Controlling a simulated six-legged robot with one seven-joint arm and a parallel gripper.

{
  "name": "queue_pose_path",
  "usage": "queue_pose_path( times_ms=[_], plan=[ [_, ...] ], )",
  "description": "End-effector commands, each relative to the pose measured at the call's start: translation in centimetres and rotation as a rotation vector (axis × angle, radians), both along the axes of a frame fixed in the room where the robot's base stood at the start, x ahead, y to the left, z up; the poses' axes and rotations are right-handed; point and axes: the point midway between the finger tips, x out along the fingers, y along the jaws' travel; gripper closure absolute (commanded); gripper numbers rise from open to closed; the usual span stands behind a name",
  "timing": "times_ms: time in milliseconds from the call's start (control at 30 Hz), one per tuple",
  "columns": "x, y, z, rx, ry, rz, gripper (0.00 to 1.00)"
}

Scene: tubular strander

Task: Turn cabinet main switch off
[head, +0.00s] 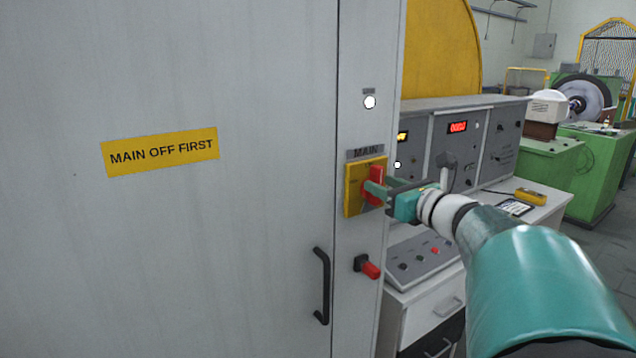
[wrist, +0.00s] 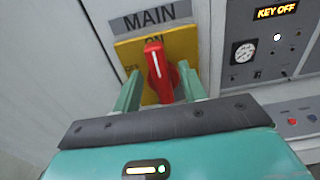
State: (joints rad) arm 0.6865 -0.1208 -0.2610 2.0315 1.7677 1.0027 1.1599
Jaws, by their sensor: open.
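The main switch is a red rotary handle (head: 376,184) on a yellow plate (head: 352,190), under a "MAIN" label (head: 366,152) on the grey cabinet (head: 240,70). In the wrist view the red handle (wrist: 158,72) stands nearly upright, its white line pointing up toward "ON" on the yellow plate (wrist: 180,42). My gripper (head: 380,190) is at the switch. In the wrist view its two green fingers (wrist: 160,92) are open, one on each side of the red handle. Whether they touch the handle I cannot tell. The handle's lower end is hidden by the gripper body.
A yellow "MAIN OFF FIRST" sign (head: 160,152) is on the cabinet door. A black door handle (head: 321,286) and a red-and-black knob (head: 368,267) sit below the switch. A white lamp (head: 369,102) is above. A control console (head: 455,150) stands close behind on the right.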

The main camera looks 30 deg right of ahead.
Motion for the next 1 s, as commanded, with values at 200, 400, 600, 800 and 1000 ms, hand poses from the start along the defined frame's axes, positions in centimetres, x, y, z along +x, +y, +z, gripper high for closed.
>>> queue_pose_path(
  times_ms=[200, 400, 600, 800, 1000],
  plan=[
    [1.15, 0.04, 0.03, -0.001, -0.001, 0.001, 0.58],
    [1.12, 0.04, 0.02, 0.000, -0.001, 0.000, 0.62],
    [1.10, 0.04, 0.02, 0.000, 0.000, 0.000, 1.00],
    [1.10, 0.07, 0.01, -0.006, 0.000, 0.001, 1.00],
    [1.11, 0.20, 0.00, -0.050, -0.001, 0.001, 1.00]
  ],
)
